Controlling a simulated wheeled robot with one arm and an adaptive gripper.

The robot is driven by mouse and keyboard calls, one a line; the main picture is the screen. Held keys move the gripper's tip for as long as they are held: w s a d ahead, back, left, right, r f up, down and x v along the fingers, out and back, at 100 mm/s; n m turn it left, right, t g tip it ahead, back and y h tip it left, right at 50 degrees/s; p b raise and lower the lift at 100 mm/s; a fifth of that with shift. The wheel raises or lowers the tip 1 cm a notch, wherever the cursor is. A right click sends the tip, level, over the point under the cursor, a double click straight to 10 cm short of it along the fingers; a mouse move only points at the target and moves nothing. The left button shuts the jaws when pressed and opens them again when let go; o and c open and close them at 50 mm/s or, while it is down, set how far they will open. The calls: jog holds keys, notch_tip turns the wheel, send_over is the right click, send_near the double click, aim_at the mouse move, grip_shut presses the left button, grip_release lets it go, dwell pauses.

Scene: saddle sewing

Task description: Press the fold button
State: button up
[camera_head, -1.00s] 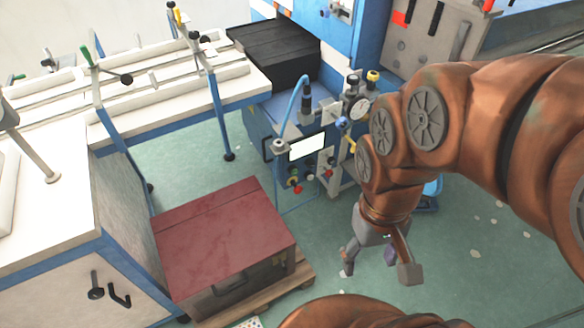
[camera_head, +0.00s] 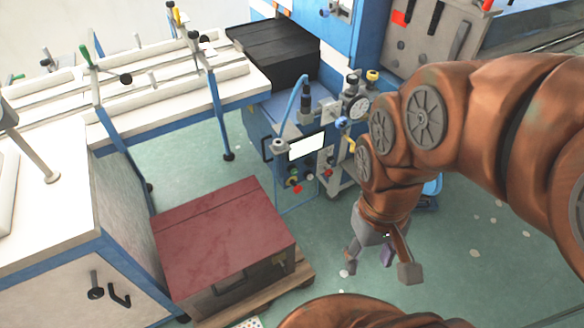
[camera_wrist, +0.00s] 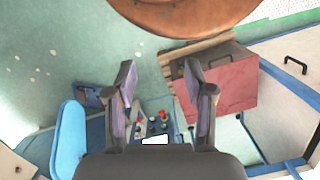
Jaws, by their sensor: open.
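The control panel (camera_head: 305,170) of the blue machine stands in the middle of the head view. It has a white screen (camera_head: 306,147) and several small coloured buttons and knobs below it. I cannot tell which of them is the fold button. The buttons also show in the wrist view (camera_wrist: 152,122), seen between my fingers, with the white screen (camera_wrist: 155,140) beside them. My gripper (camera_head: 380,270) is open and empty, to the lower right of the panel in the head view and apart from it. In the wrist view my gripper (camera_wrist: 160,75) has both fingers spread.
A dark red box (camera_head: 220,235) on a wooden pallet stands on the floor left of my gripper. A white worktable (camera_head: 45,215) with blue edges is at the left. Green floor (camera_head: 190,160) lies open between box and machine.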

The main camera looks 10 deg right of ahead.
grip_shut()
dwell(1.4)
